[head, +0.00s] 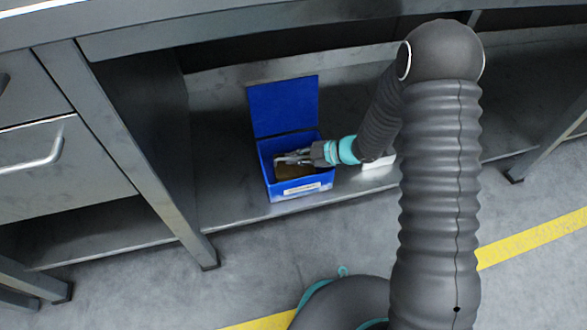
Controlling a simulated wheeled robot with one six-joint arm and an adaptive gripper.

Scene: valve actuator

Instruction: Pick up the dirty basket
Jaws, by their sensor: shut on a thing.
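A blue open-topped box (300,188) with a raised blue back panel and a white label on its front stands on the lower shelf of the metal bench. A brown thing (296,171), which looks like the dirty basket, lies inside the box. My gripper (284,159) reaches in from the right, over the opening of the box. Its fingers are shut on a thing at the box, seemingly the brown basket. The fingers are small in the head view, and the exact contact is hard to make out.
The metal bench shelf (230,209) runs under the tabletop. A drawer unit (60,160) stands at left, with a bench leg beside the box. A white item (378,167) sits right of the box, partly behind my arm. A yellow line (530,238) crosses the clear floor.

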